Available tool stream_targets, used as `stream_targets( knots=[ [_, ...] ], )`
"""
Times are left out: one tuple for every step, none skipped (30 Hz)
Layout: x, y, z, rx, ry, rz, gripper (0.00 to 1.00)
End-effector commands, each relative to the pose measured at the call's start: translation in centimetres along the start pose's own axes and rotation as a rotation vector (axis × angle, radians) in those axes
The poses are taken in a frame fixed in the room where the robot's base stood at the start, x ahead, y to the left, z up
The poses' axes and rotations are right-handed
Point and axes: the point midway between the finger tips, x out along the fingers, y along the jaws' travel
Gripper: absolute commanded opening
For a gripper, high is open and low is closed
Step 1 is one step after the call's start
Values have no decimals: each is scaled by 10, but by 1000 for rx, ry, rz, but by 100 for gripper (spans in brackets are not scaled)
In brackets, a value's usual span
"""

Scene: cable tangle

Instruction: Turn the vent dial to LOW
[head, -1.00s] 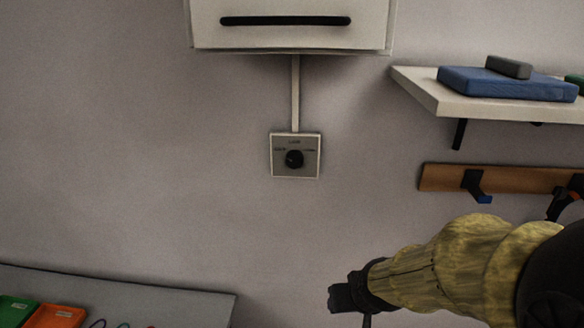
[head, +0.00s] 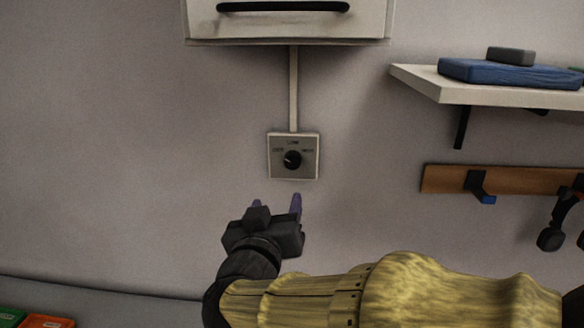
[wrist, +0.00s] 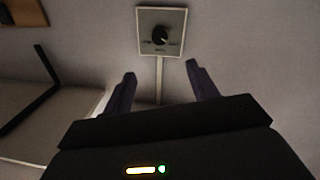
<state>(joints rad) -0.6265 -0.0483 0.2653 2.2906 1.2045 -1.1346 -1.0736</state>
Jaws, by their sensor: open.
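The vent dial (head: 292,160) is a round black knob on a square pale plate (head: 273,173) on the wall, with small labels around it. A light pointer mark on the knob points to the left, slightly up, in the head view. The label text is too small to read surely. My gripper (head: 276,206) is open and empty, below the plate and apart from it, with its purple fingers pointing up towards the wall. In the wrist view the dial (wrist: 160,35) shows upside down, beyond the open fingertips (wrist: 160,70) and roughly centred between them.
A pale conduit (head: 293,90) runs from the plate up to a white vent box (head: 290,27). To the right are a white shelf (head: 425,85) with a blue case (head: 510,74) and a wooden hook rail (head: 445,179). The wall around the dial is clear.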

Motion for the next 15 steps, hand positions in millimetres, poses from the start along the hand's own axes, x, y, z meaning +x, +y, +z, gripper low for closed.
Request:
stream_targets(
  knots=[
    [0,0,0,0,0,0,58],
    [0,0,0,0,0,-1,58],
    [0,0,0,0,0,-1,58],
    [0,0,0,0,0,-1,58],
    [1,0,0,0,0,-1,58],
    [2,0,0,0,-1,-1,58],
    [3,0,0,0,-1,-1,58],
    [5,0,0,0,-1,-1,58],
    [8,0,0,0,-2,-1,58],
    [11,0,0,1,-3,-1,58],
    [14,0,0,0,-3,-1,58],
    [19,0,0,0,-2,-1,58],
    [24,0,0,0,-2,0,58],
    [28,0,0,0,-3,1,58],
    [35,0,0,-1,-3,-1,58]
  ],
)
